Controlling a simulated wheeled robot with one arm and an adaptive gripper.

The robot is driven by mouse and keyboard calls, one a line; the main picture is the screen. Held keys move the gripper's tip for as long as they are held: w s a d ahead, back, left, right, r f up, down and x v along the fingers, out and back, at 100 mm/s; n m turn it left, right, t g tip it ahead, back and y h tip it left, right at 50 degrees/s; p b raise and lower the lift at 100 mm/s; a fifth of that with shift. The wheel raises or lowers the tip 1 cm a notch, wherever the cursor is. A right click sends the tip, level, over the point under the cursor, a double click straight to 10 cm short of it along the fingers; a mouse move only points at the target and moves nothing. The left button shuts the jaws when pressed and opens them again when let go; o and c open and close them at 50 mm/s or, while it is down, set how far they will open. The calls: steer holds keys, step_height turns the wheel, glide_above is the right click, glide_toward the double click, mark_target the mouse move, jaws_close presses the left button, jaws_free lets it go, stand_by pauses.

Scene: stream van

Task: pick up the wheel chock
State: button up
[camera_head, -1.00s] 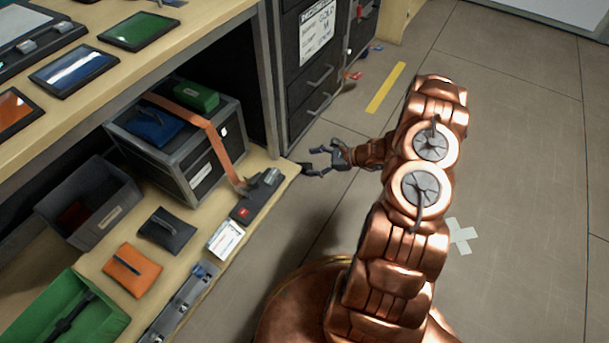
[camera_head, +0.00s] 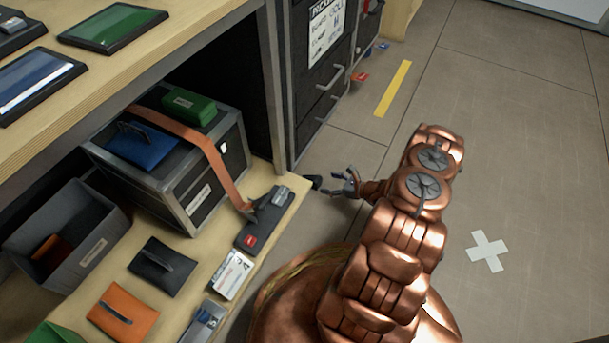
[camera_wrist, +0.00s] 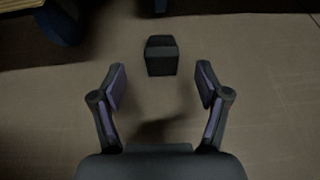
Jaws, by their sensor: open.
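The wheel chock (camera_wrist: 161,56) is a small black block on the floor. In the wrist view it lies ahead of my gripper (camera_wrist: 161,74), centred between the two fingers, with its near edge around the fingertip line. Nothing is clamped. In the head view my gripper (camera_head: 337,184) is low over the floor, with its fingers apart and pointing left. A small dark shape just left of the fingertips, by the low shelf's corner, looks like the chock (camera_head: 316,182); its detail is too small to make out there.
The low wooden shelf (camera_head: 284,208) with a strapped black case (camera_head: 205,190), pouches and a grey bin (camera_head: 38,228) is left of my gripper. A dark drawer cabinet (camera_head: 318,90) stands behind. The floor to the right is open, with a white tape cross (camera_head: 487,250).

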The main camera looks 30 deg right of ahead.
mark_target(312, 178)
steer(key=shift+w+a+f+b, duration=0.2)
steer(key=shift+w+f+b, duration=0.15)
steer(key=shift+w, duration=0.25)
steer(key=shift+x, duration=0.8)
steer(key=b+x, duration=0.2)
steer(key=shift+w+a+f+b, duration=0.2)
steer(key=shift+w+b, duration=0.1)
steer(key=shift+b, duration=0.1)
steer(key=shift+b+x, duration=0.5)
steer(key=shift+x, duration=0.65)
steer(key=shift+r, duration=0.2)
steer(key=c, duration=1.4)
steer(key=shift+r, duration=0.15)
